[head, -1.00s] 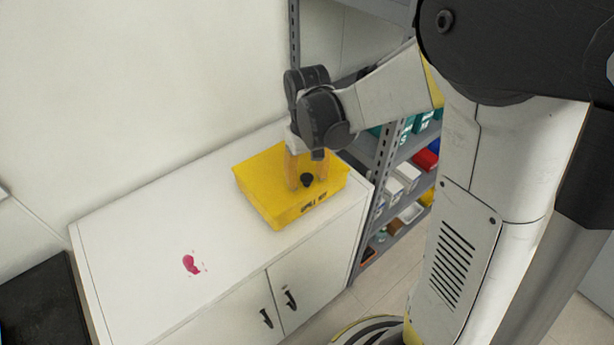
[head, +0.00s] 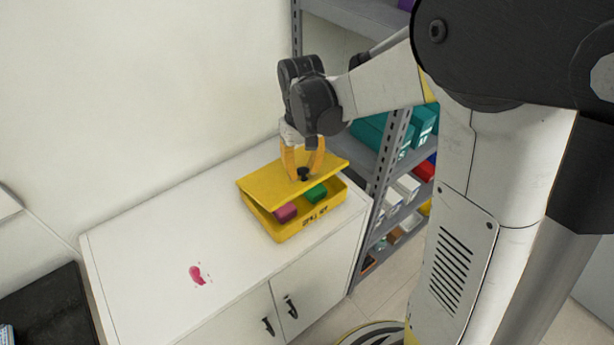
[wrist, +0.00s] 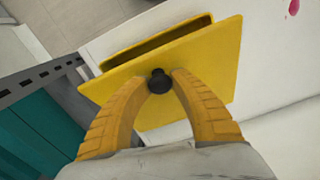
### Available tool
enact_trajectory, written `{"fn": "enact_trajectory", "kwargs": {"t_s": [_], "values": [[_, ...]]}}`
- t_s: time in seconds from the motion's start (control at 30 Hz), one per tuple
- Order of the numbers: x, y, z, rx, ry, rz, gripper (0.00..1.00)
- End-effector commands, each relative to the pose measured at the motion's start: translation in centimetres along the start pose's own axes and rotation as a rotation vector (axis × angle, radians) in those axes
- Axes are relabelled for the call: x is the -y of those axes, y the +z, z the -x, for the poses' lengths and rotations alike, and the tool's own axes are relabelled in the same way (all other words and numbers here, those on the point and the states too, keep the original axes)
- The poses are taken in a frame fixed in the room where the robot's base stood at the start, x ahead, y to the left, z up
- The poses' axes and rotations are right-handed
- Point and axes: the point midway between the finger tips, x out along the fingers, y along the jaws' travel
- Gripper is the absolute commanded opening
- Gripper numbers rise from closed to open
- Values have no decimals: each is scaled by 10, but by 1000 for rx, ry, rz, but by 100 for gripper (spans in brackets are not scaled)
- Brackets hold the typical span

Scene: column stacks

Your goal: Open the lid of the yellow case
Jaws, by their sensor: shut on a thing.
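The yellow case (head: 290,233) stands on the white cabinet top. Its yellow lid (head: 262,187) is tilted up at the front, leaving a gap, and its back edge stays low by the case. A pink block (head: 286,213) and a green block (head: 316,193) show inside through the gap. The back of the case is hidden by the lid.
A grey shelf rack (head: 385,165) with teal bins (head: 424,125) stands close to the right of the cabinet (head: 150,260). A wall is behind. A red stain (head: 197,274) marks the cabinet top, and the top left of the case is clear.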

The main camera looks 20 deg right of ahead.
Motion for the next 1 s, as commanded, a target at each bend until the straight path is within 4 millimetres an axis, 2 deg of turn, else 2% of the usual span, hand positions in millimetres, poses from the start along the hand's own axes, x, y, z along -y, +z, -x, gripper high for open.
{"fn": "enact_trajectory", "kwargs": {"t_s": [0.03, 0.1, 0.5, 0.7, 1.0], "values": [[2, -6, 12, -3, -1, 1, 0], [3, -14, 21, -3, -1, 1, 0], [16, -66, 61, -4, -2, 1, 0], [22, -96, 72, -4, -2, 0, 0], [31, -135, 79, -3, -1, 0, 0]]}}
